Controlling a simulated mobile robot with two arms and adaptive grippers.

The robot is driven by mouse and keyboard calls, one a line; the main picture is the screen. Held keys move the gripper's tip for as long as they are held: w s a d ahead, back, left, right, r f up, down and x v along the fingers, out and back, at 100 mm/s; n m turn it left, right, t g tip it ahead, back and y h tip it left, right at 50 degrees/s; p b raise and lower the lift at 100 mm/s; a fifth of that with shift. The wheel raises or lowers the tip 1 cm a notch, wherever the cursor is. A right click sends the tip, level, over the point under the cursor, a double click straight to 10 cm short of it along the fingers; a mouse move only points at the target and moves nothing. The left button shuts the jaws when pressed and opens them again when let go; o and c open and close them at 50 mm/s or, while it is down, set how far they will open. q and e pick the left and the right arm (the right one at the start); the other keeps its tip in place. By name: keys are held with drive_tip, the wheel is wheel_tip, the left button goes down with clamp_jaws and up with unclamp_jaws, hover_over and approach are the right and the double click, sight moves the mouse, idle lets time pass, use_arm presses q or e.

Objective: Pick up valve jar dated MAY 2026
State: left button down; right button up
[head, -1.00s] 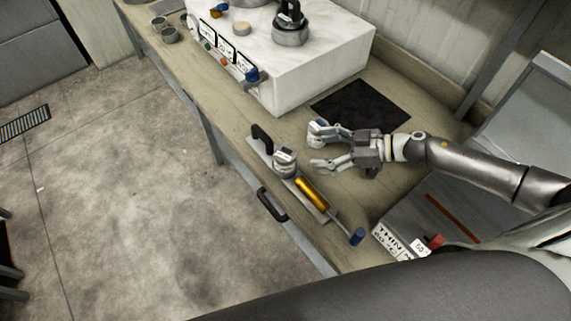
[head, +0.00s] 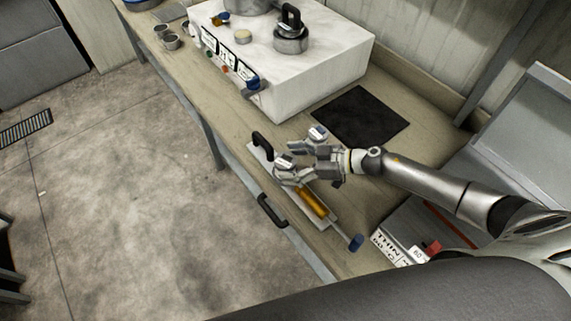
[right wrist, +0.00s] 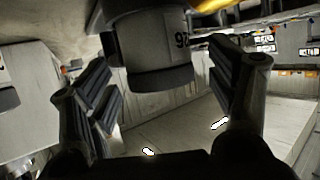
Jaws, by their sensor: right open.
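A small grey jar (head: 283,161) with a pale label stands at the metal plate on the bench, beside a gold cylinder (head: 311,202). My right gripper (head: 288,165) is open, with its fingers at the jar. In the right wrist view the jar (right wrist: 155,55) is between the two spread fingers (right wrist: 163,75), with gaps on both sides. A label edge on it shows upside-down characters that look like 26; the rest is unreadable. My left gripper is out of view.
A white block (head: 320,70) with tags and a dark lidded pot (head: 290,38) stands at the back. A black mat (head: 362,115) lies beside it. A black handle (head: 262,143) rises from the plate. The bench's front edge is close.

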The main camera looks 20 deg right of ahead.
drive_tip(key=shift+x, duration=1.15)
drive_tip(key=shift+c, duration=0.3)
drive_tip(key=c, duration=1.1)
drive_tip(key=shift+r, duration=0.1)
